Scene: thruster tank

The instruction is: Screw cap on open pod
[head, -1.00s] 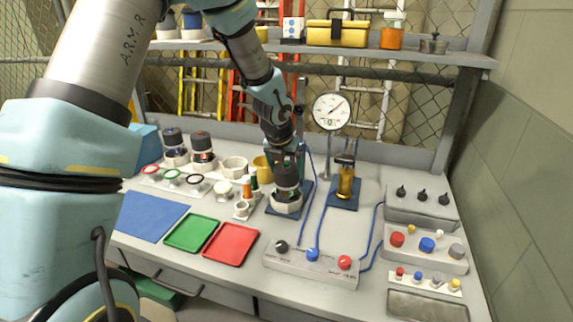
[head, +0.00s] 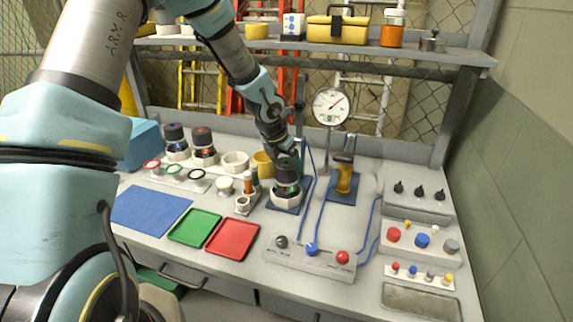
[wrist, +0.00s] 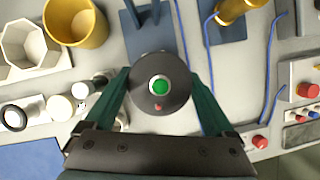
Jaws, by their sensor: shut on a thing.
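A pod (head: 287,182) stands upright in a white hexagonal holder (head: 286,198) on a blue plate, right of the middle of the bench. Its dark round cap shows from above in the wrist view (wrist: 147,97), with a green centre in a silver ring and a small red mark. My gripper (wrist: 157,92) is shut on the cap, with one green finger on each side. In the head view my gripper (head: 284,158) reaches down onto the pod from above. The seam between cap and pod is too small to judge.
Two dark-topped pods (head: 203,147) stand at the back left. Coloured rings, an empty white hexagonal holder (head: 235,160) and a yellow cup (head: 262,163) are nearby. A yellow device (head: 343,178) and gauge (head: 331,106) stand right. Knob boxes and blue cables lie in front and right.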

